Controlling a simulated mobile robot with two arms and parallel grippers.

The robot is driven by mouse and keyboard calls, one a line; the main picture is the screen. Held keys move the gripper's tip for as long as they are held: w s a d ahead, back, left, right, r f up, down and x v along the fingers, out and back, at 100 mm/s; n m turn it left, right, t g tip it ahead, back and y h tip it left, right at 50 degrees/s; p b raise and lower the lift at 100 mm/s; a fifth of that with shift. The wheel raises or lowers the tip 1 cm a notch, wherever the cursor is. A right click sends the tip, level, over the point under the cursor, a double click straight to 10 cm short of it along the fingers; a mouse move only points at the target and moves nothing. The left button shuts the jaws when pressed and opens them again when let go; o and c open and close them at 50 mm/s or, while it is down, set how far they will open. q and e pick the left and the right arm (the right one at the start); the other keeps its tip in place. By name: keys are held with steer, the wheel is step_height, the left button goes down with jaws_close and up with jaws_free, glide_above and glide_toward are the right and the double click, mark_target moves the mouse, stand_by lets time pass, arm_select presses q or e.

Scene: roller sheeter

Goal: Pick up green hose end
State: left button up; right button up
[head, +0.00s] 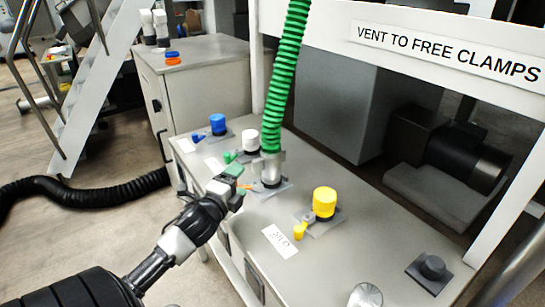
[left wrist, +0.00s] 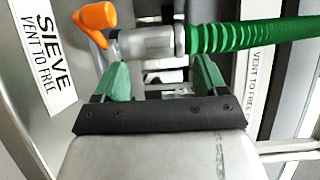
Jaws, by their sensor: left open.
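The green ribbed hose (head: 285,75) hangs down to a silver metal end (head: 271,165) seated upright on a small grey base plate on the bench. In the left wrist view, the silver hose end (left wrist: 147,42) lies across the picture just beyond the fingertips, with the green hose (left wrist: 235,36) to its right. An orange lever (left wrist: 95,20) sticks out beside it. My left gripper (head: 240,178) is open, to the left of the hose end; its green fingers (left wrist: 162,72) show with a gap between them. Nothing is held. My right gripper is not in view.
The white bench (head: 345,243) carries blue (head: 218,124), white (head: 250,140) and yellow (head: 324,202) capped fittings near the hose end. A sign (head: 280,240) lies in front. A white frame beam (head: 420,50) crosses overhead. A black hose (head: 90,195) lies on the floor at left.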

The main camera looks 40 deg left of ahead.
mark_target(253, 167)
arm_select(q)
steer(key=x, duration=0.2)
steer(key=shift+w+a, duration=0.1)
steer(key=shift+w, duration=0.15)
steer(key=x, duration=0.4)
steer(key=shift+w+d+f, duration=0.15)
steer(key=shift+w+d, duration=0.05)
steer(key=shift+d, duration=0.05)
steer(key=shift+w, duration=0.4)
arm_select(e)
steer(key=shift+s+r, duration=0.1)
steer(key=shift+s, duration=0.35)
arm_select(q)
steer(key=c, duration=1.3)
steer(key=shift+c, duration=0.2)
